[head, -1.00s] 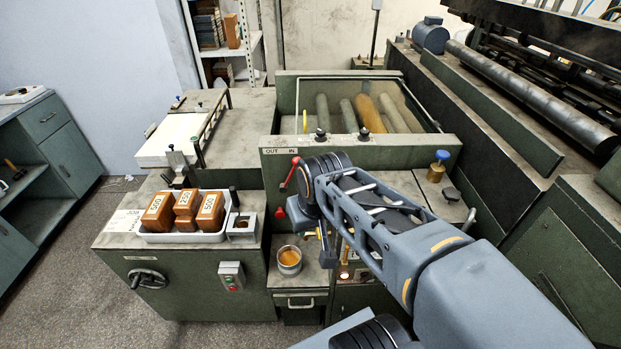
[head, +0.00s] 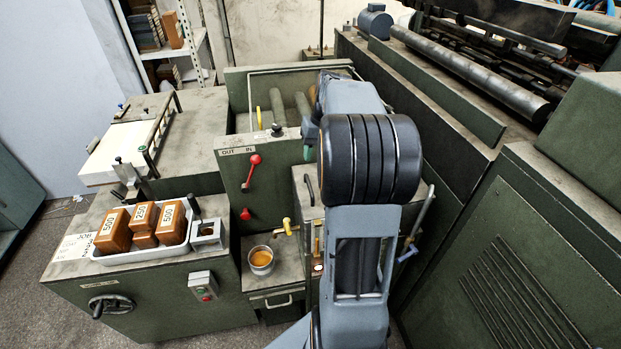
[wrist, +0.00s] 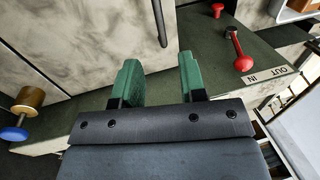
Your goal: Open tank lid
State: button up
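The tank lid (head: 294,200) appears to be the worn pale-metal panel right of the OUT/IN plate, partly hidden behind my arm in the head view. A dark bar handle (head: 308,188) shows at its left part. In the wrist view, the pale panel (wrist: 95,50) carries the black handle (wrist: 161,24), just beyond the gap between my fingers. My gripper (wrist: 158,66) has two green fingers spread apart with nothing between them. It is apart from the handle in the picture. The head view mostly hides my gripper behind my wrist, so its height above the panel is unclear.
A red lever (head: 251,170) stands by the OUT/IN plate (head: 238,150). A brass post with a blue knob (wrist: 15,133) is at the wrist view's left. A tin of orange liquid (head: 261,260) sits on a low shelf. A tray (head: 145,254) holds brown weights.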

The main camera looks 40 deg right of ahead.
aim_at(309, 182)
jog(key=f, duration=0.3)
jog(key=a+f, duration=0.1)
jog(key=f, duration=0.4)
jog(key=shift+w+a+f, duration=0.3)
jog(key=shift+w+f, duration=0.05)
jog(key=shift+f, duration=0.05)
grip_shut()
